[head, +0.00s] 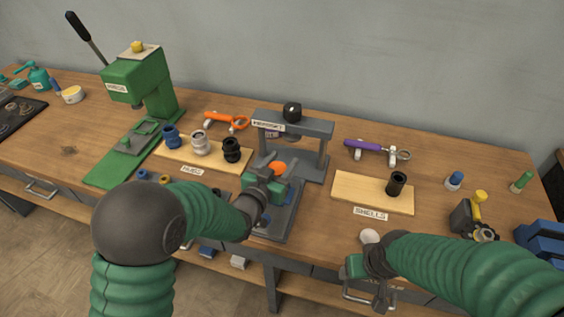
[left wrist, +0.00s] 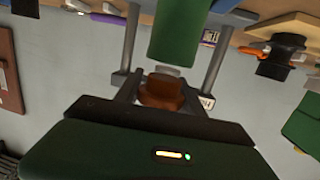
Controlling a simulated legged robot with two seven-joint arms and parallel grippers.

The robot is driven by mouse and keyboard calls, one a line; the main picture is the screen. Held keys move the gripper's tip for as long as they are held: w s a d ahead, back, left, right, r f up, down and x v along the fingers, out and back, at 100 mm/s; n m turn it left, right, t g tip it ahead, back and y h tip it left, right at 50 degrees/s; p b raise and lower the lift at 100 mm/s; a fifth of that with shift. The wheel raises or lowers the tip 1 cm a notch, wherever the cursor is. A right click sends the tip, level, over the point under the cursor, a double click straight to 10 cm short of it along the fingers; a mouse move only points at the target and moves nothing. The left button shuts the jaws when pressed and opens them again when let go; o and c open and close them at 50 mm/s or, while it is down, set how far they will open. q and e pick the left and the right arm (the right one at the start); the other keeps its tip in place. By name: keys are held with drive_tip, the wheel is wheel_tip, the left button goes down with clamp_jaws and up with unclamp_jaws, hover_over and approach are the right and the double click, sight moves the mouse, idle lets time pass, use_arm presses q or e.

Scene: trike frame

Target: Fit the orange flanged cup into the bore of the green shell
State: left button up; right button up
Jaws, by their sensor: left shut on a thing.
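The orange flanged cup (head: 278,168) shows as a small orange patch at my left gripper (head: 272,182), in front of the grey press. In the left wrist view the cup (left wrist: 160,92) looks brown-orange between the dark fingers, which are shut on it. A green cylinder, which looks like the green shell (left wrist: 178,38), lies in line with the cup between the press posts. A pale piece shows between them; I cannot tell whether cup and shell touch. The shell's bore is hidden. My right gripper (head: 368,262) hangs at the table's front edge, its finger opening unclear.
The grey press (head: 318,130) stands around my left gripper. A wooden board with several hubs (head: 200,143) is to its left, near a green press (head: 140,85). A shells board (head: 350,190) with one black shell (head: 396,183) is to its right. Orange (head: 225,121) and purple (head: 370,148) tools lie behind.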

use_arm(q)
drive_tip(key=shift+b, duration=0.45)
use_arm(e)
drive_tip(key=shift+f, duration=0.45)
idle(0.6)
use_arm(q)
drive_tip(key=shift+f, duration=0.15)
use_arm(e)
drive_tip(key=shift+f, duration=0.1)
